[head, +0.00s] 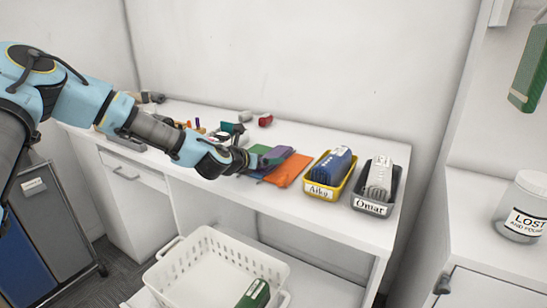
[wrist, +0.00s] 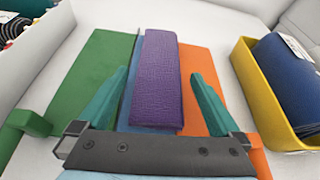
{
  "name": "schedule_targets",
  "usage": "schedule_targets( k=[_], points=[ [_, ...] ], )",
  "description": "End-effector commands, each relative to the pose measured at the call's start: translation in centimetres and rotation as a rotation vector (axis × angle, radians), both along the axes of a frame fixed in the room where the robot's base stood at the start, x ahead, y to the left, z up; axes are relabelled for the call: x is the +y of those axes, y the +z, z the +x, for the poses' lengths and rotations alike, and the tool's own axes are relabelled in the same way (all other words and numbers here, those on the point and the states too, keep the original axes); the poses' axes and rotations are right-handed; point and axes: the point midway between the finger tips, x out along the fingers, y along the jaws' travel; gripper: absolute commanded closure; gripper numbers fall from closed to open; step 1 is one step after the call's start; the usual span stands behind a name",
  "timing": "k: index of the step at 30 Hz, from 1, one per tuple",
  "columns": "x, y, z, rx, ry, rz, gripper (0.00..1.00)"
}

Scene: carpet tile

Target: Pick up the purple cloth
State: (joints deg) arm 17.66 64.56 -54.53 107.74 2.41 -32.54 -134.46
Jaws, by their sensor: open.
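The purple cloth (wrist: 156,80) is a folded, textured strip in the middle of the wrist view. It lies on top of a blue flat piece, with a green piece (wrist: 95,68) on its left and an orange piece (wrist: 198,66) on its right. In the head view the purple cloth (head: 283,154) shows on the white counter, partly behind my gripper. My gripper (wrist: 160,85) is open, with one teal finger on each side of the cloth. I cannot tell how high the fingers are above the counter.
Right of the cloths stand a yellow tray (head: 311,193) labelled Aiko with a blue roll and a dark tray (head: 371,206) labelled Omar with a grey roll. Small items lie at the back left. A white basket (head: 185,246) is below the counter. A jar (head: 524,206) stands right.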

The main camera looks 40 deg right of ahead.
Motion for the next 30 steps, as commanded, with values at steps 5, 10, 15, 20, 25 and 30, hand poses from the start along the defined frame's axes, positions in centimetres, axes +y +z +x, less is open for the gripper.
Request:
schedule_targets(
  k=[5, 10, 15, 20, 25, 30],
  points=[
    [-1.7, -0.6, 0.3, 0.002, -0.001, 0.001, 0.00],
    [-1.9, -0.8, 0.4, 0.000, 0.000, 0.001, 0.00],
    [-1.9, -0.8, 0.4, 0.000, 0.000, 0.001, 0.09],
    [-1.8, -0.8, 0.4, 0.000, 0.000, 0.001, 0.27],
    [-1.8, -0.8, 0.4, 0.000, 0.000, 0.001, 0.46],
    [-1.8, -0.8, 0.4, 0.000, 0.000, 0.000, 0.65]
  ],
)
